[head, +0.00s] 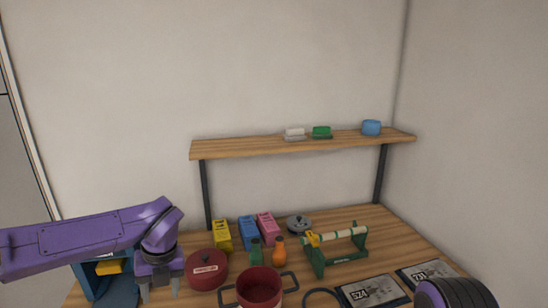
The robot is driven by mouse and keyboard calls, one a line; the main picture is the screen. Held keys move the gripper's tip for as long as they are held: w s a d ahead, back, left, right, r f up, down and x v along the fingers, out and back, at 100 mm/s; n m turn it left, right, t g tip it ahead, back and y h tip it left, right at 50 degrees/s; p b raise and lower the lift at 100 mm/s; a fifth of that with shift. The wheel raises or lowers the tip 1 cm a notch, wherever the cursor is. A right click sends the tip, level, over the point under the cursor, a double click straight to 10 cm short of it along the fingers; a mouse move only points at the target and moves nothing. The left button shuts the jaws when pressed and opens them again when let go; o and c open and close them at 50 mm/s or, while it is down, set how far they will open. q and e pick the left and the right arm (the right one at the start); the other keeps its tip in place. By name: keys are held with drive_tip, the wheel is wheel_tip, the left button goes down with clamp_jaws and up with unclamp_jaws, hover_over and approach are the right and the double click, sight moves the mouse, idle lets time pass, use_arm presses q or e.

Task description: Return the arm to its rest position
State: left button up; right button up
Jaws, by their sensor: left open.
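My left arm reaches in from the left, and my left gripper (160,288) points down over the table's left part. Its two fingers are apart, with nothing seen between them. It is just left of a dark red lidded pot (206,270); I cannot tell whether they touch. Part of my right arm shows at the bottom right corner, but its gripper is out of view.
The wooden table (395,235) holds a red open pot (259,290), yellow, blue and pink boxes, small bottles, a green stand (318,258) and dark panels. A blue container (88,278) is behind my left gripper. A shelf (240,148) spans above.

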use_arm(q)
drive_tip(key=s+a+f+m+t+y, duration=0.1)
drive_tip(key=s+f+m+t+y, duration=0.2)
drive_tip(key=f+m, duration=0.65)
drive_tip(key=s+a+f+m+t+y, duration=0.15)
drive_tip(key=s+f+m, duration=0.4)
drive_tip(key=f, duration=0.65)
drive_tip(key=s+a+f+m+h, duration=0.1)
drive_tip(key=s+f+m+h, duration=0.1)
drive_tip(key=s+f+m, duration=0.55)
drive_tip(key=s+a+f+m+h, duration=0.1)
drive_tip(key=s+f+m, duration=0.1)
drive_tip(key=s+m, duration=1)
wheel_tip(320, 180, down, 13)
drive_tip(key=s+g+b, duration=0.1)
drive_tip(key=s+b, duration=0.1)
drive_tip(key=b, duration=1)
drive_tip(key=shift+s+a+b, duration=0.15)
drive_tip(key=shift+a+b, duration=0.05)
drive_tip(key=shift+b, duration=0.2)
